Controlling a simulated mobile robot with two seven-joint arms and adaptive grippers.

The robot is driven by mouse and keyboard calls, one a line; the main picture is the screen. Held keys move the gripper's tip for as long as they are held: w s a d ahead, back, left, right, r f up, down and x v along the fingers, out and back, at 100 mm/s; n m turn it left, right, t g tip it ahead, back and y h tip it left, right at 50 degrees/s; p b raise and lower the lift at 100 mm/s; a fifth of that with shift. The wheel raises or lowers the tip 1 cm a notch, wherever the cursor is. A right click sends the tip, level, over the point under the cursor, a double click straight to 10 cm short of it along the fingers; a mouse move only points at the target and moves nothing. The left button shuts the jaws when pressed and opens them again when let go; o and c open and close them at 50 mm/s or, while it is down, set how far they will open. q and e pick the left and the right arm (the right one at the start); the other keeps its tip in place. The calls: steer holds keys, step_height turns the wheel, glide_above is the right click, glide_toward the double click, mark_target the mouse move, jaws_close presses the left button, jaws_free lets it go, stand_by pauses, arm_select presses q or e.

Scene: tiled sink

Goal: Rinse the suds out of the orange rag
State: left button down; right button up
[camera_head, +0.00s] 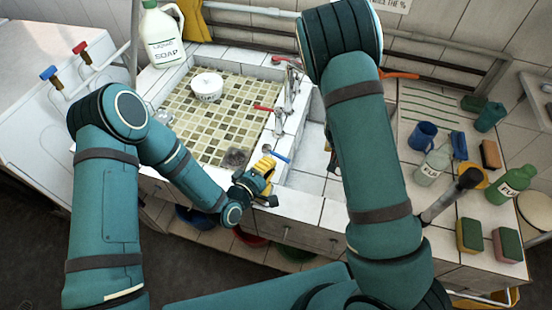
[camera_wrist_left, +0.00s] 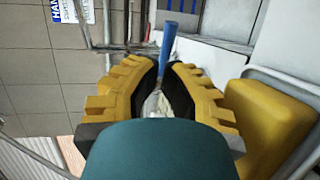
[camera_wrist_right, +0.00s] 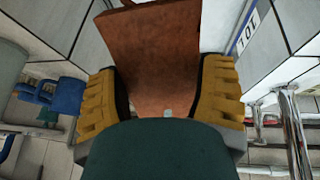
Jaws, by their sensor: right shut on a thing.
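My right arm hides this gripper and the rag in the head view; whether suds are on the rag cannot be told. My left gripper (camera_head: 265,168) is at the front edge of the sink, with its yellow fingertips close together at a blue tap handle (camera_head: 275,154). In the left wrist view the handle (camera_wrist_left: 168,42) rises between or just beyond the tips; a firm hold cannot be told. The white basin (camera_head: 308,150) is partly hidden by my right arm.
The tiled basin (camera_head: 187,118) at the left holds a white tub (camera_head: 207,86). A red-handled tap (camera_head: 268,109) stands between the basins. A soap jug (camera_head: 161,36) is at the back. Blue mug (camera_head: 422,135), bottles (camera_head: 433,166) and sponges (camera_head: 469,236) crowd the right counter.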

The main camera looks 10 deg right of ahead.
mark_target(280, 158)
arm_select(q)
steer(key=shift+x, duration=1.9)
steer(key=shift+d, duration=0.1)
steer(key=shift+w+d+n+t+y, duration=0.1)
steer(key=shift+d+n+t+y, duration=0.1)
steer(key=shift+n+t+y, duration=0.3)
steer(key=shift+w+d+n+t+y, duration=0.1)
steer(key=shift+d+n+t+y, duration=0.1)
steer(key=shift+n+t+y, duration=0.3)
steer(key=shift+w+d+y, duration=0.2)
steer(key=shift+d+y, duration=0.1)
